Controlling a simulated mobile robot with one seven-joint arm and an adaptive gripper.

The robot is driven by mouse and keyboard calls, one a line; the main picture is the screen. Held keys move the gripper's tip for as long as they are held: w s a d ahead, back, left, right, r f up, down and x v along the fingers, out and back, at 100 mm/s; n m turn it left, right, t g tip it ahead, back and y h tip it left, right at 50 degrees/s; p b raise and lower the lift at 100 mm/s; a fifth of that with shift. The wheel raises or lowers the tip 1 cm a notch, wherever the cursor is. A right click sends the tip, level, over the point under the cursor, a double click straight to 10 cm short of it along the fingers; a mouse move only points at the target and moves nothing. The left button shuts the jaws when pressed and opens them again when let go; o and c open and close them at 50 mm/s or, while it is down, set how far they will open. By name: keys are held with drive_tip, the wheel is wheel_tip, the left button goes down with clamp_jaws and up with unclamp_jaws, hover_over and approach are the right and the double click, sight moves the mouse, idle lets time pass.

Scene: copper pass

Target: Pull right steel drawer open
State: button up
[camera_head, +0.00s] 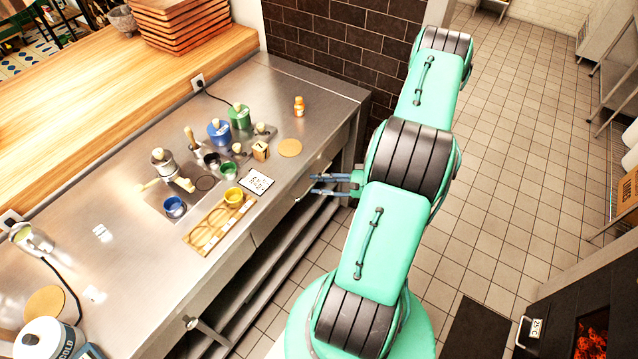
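The steel counter (120,265) has drawer fronts along its right-hand side. The right steel drawer (277,213) is near the far end of that side and looks closed. Its handle (303,192) shows as a short bar just left of my fingertips. My gripper (318,184) points left at the drawer front, with a gap between its two fingers. It looks open and empty. The fingertips are close to the handle; I cannot tell whether they touch it. My green arm hides the floor to the right of the gripper.
Open shelves (268,283) lie below the drawers. Pots, a wooden tray (207,238) and a card (256,182) stand on the counter. Tiled floor (500,170) is free to the right; a dark oven (575,320) is at lower right.

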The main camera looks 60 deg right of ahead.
clamp_jaws()
idle(0.4)
drive_tip(key=s+b, duration=0.1)
drive_tip(key=s, duration=2.6)
drive_tip(key=shift+s, duration=0.15)
unclamp_jaws()
